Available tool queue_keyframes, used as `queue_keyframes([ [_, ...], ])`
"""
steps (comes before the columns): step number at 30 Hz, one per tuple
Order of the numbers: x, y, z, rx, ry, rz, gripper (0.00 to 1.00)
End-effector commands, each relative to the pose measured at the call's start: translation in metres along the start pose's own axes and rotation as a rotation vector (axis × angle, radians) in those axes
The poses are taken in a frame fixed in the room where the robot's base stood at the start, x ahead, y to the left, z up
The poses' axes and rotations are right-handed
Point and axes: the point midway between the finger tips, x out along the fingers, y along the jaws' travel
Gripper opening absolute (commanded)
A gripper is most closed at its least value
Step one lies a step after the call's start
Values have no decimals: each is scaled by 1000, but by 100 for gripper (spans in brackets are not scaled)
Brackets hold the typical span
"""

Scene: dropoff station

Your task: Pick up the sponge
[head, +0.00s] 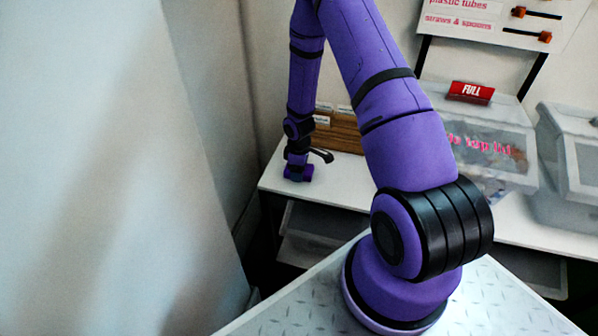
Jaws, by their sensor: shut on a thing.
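My gripper (298,173) is at the low end of my purple arm, over the left end of the white counter (345,185). It points down, close to the counter top. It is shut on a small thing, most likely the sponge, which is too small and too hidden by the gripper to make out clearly. I cannot tell whether that thing touches the counter.
A wooden organizer (342,131) stands behind and right of my gripper. A clear bin (485,150) with a red FULL sign (470,92) stands further right, beside another bin (570,165). Wall panels close off the left. Shelves with trays are below the counter.

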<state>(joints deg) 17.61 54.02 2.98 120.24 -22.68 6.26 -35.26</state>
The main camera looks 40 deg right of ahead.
Motion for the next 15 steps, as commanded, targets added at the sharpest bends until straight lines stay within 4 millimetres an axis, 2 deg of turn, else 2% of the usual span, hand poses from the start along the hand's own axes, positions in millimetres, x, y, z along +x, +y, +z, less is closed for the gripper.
queue_keyframes([
  [8, -2, 0, 0, 0, 0, 0, 46],
  [15, -17, 1, 0, 1, 1, 2, 46],
])
